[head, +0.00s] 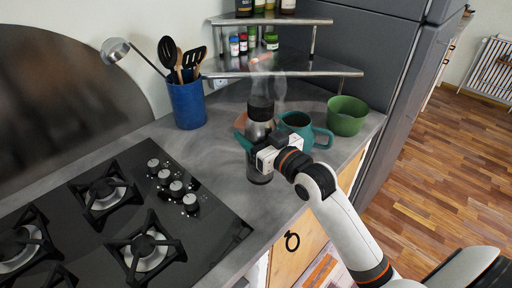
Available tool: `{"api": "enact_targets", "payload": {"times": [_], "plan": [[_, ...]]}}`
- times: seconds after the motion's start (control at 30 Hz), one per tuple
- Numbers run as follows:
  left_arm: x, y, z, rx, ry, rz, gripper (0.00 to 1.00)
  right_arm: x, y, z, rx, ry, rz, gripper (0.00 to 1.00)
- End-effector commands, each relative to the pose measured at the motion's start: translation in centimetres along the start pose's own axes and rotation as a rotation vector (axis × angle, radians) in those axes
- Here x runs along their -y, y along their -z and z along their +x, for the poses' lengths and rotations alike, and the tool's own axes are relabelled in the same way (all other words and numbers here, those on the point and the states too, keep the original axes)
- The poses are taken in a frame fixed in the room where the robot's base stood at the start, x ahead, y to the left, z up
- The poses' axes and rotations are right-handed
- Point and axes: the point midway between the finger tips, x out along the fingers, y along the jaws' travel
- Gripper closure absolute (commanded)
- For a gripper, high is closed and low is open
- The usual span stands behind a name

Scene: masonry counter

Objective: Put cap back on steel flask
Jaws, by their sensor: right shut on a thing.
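The steel flask (260,131) stands upright on the grey counter, right of the hob, with a black top end (261,104). Faint steam shows around and above it. My right gripper (262,148) reaches in from the lower right and is shut around the flask's middle, hiding part of its body. I cannot make out a separate cap, nor tell whether the black top is the cap or the flask's neck. My left gripper is not in view.
A teal mug (306,126) and a green bowl (346,116) stand right of the flask. A reddish thing and a teal thing are partly hidden behind it. A blue utensil pot (187,104) is back left. A steel shelf (284,72) overhangs behind. Counter left of the flask is clear.

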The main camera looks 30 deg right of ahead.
Motion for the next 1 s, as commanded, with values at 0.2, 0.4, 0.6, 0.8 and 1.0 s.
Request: {"api": "enact_targets", "payload": {"times": [0.2,0.4,0.6,0.8,1.0], "plan": [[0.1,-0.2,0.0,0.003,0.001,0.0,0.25,0.0,-0.2,0.0,0.007,-0.001,-0.001,0.99],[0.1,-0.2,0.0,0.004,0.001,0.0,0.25,0.0,1.8,0.0,0.0,0.0,0.002,0.99],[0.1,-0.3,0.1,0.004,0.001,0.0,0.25,0.0,3.5,0.0,0.005,0.0,0.0,0.99],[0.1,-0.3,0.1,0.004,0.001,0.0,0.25,0.0,3.5,0.0,0.007,0.0,0.0,0.99],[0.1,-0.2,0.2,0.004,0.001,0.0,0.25,0.0,3.9,0.0,0.006,0.0,0.0,0.99]]}}
